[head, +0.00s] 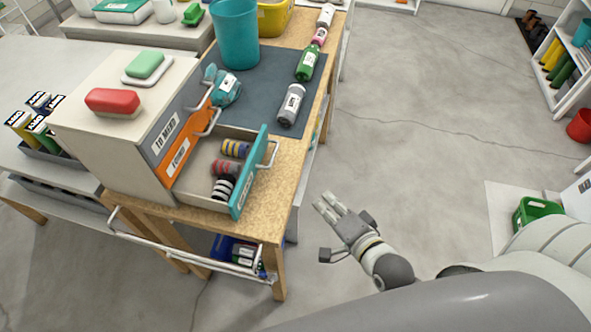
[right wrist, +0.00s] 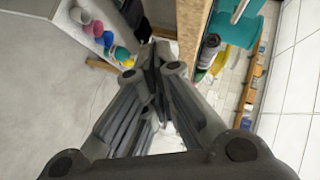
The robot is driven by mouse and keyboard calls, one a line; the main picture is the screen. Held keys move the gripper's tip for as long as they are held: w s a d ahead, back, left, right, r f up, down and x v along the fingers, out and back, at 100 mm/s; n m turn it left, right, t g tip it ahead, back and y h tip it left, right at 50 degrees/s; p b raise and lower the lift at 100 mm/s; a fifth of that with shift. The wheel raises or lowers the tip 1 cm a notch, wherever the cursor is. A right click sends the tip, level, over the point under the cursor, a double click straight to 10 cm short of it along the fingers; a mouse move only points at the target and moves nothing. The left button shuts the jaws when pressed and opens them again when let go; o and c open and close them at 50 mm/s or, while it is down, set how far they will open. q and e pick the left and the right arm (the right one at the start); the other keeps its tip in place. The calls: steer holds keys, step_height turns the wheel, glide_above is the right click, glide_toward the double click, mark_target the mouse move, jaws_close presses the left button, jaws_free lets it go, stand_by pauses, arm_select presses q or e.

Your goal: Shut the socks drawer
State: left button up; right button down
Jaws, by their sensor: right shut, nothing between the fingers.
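The socks drawer (head: 240,199) has a teal front with a pale handle. It is pulled out of the small white cabinet (head: 88,157) on the wooden table. Several rolled striped socks (head: 225,168) lie inside it. The orange drawer (head: 185,152) above it looks closed. My right gripper (head: 328,204) is shut and empty, right of the table edge and apart from the teal front, with open floor beneath. In the right wrist view its fingers (right wrist: 152,62) are together; a teal part shows at the upper right, but I cannot tell whether it is the drawer. My left gripper is not in view.
A red soap-like block (head: 113,101) and a green one (head: 145,65) sit on the cabinet. A teal bin (head: 236,35), a grey bottle (head: 291,106) and a green bottle (head: 307,62) stand or lie behind the open drawer.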

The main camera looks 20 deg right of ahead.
step_height(320, 180, up, 9)
steer(key=s+m+t+b, duration=0.1)
steer(key=m+t, duration=0.1)
steer(key=x, duration=0.4)
steer(key=a+x, duration=0.1)
steer(key=x, duration=0.3)
steer(key=a+p+x, duration=0.1)
steer(key=x, duration=0.3)
steer(key=shift+s+a, duration=0.2)
steer(key=shift+a, duration=0.05)
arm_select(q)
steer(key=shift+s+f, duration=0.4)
arm_select(e)
steer(key=shift+w+a+f, duration=0.1)
steer(key=shift+w+a, duration=0.1)
steer(key=shift+a, duration=0.15)
